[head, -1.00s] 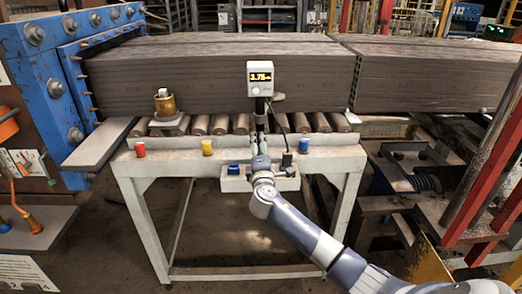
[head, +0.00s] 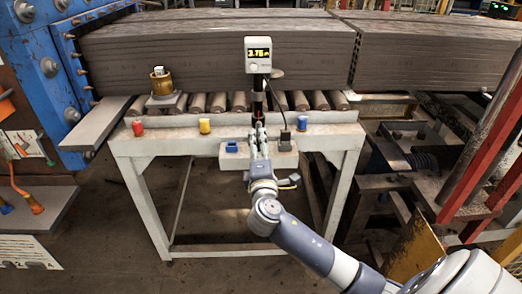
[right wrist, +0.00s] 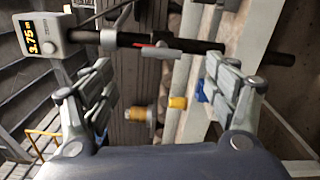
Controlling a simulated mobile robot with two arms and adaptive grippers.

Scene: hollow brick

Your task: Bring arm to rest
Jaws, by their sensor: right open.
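My right arm comes in from the lower right in the head view. Its gripper (head: 258,128) is in front of the black post (head: 258,105) of a grey display box (head: 258,55). In the right wrist view the fingers of this gripper (right wrist: 158,64) are wide apart and hold nothing. The black post (right wrist: 205,46), with a red part on it, runs across the picture beyond the fingertips. The display (right wrist: 45,38) reads about 3.75. My left gripper is not in view.
A white-framed roller bench (head: 150,190) carries long grey hollow bricks (head: 200,62). A small box with a blue part (head: 231,147) is beside my gripper. Red (head: 138,127), yellow (head: 205,125) and blue (head: 303,122) buttons line the bench front. Red posts (head: 480,165) stand at right.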

